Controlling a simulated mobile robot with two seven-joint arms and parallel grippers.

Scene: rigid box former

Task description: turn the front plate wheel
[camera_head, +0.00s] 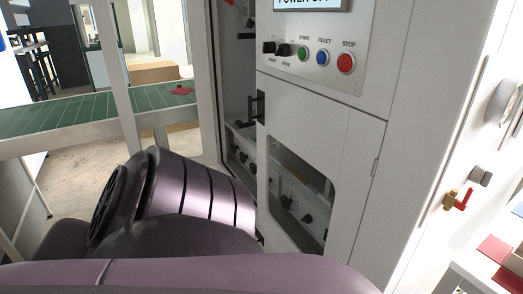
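I cannot pick out for certain which part is the front plate wheel. Small black knobs show low inside the machine through the window of its white door (330,125), one of them a black knob (287,201). More dark knobs (240,153) show in the open gap left of the door. My purple and black arm links fill the lower left and bottom and hide what lies behind them. Neither of my grippers is in view.
The white machine has a panel with a green button (303,53), blue button (323,57) and red stop button (346,63). A black door handle (257,106) sticks out. A red-handled valve (459,199) is at right. A green conveyor (70,114) runs behind at left.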

